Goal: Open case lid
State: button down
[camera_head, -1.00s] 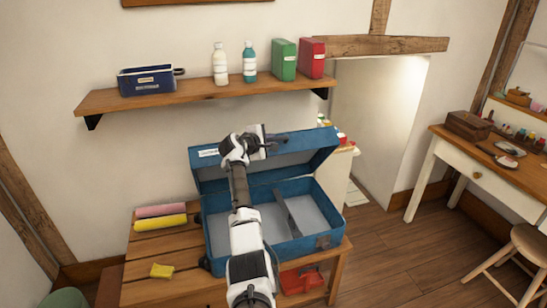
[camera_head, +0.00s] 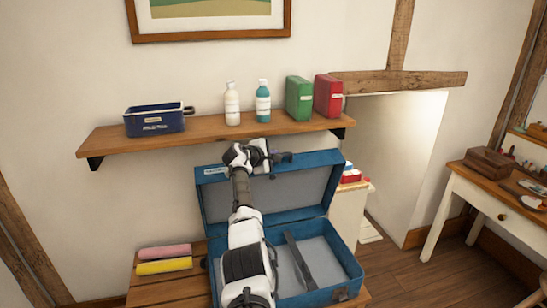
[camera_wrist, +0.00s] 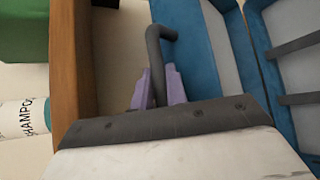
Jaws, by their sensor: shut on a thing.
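The blue case (camera_head: 290,228) lies on the slatted wooden bench, its grey-lined tray facing up with a dark divider bar inside. Its lid (camera_head: 318,188) stands raised at the back, showing its grey inside. In the wrist view the lid's blue edge (camera_wrist: 185,35) runs beside the fingers. My gripper (camera_head: 277,158) is at the lid's upper edge. In the wrist view its purple fingers (camera_wrist: 158,92) are shut on a dark bent handle (camera_wrist: 155,50). My arm hides part of the lid and tray.
A wall shelf (camera_head: 215,132) is just above the lid, holding a navy bin (camera_head: 155,120), two bottles (camera_head: 232,105) and green and red boxes (camera_head: 300,98). Pink and yellow rolls (camera_head: 163,266) lie left of the case. A desk (camera_head: 490,200) stands at right.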

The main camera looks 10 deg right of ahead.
jog(key=c, duration=1.4)
grip_release()
jog(key=shift+s+a, duration=0.1)
jog(key=shift+b+v, duration=0.5)
jog(key=shift+v, duration=0.45)
jog(key=b+v, duration=0.3)
jog(key=v, duration=0.8)
jog(key=shift+s+a+r, duration=0.2)
jog(key=shift+a, duration=0.05)
